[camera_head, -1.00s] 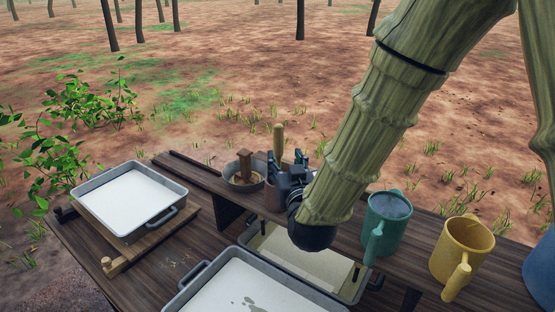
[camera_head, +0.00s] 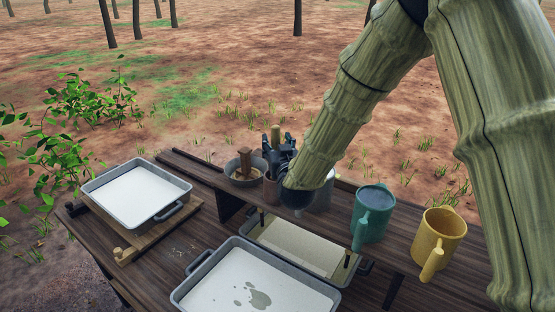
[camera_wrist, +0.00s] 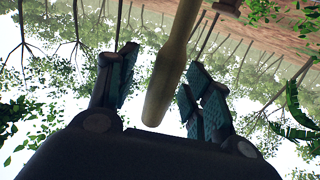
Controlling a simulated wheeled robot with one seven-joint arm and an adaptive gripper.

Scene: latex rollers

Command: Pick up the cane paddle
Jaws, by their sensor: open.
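The cane paddle's tan handle (camera_head: 276,134) stands upright at the back shelf of the table, its top showing just behind my gripper. Its lower part is hidden by the gripper. My gripper (camera_head: 279,148) is open at the handle. In the wrist view the rounded handle end (camera_wrist: 168,75) lies between the two teal-padded fingers of my gripper (camera_wrist: 158,78), with gaps visible on both sides. The handle does not look gripped.
A grey bowl with a brown wooden piece (camera_head: 246,160) stands just left of the gripper. A green mug (camera_head: 372,215) and a yellow mug (camera_head: 440,235) stand to the right. White-filled trays (camera_head: 137,196) (camera_head: 262,285) sit at left and front.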

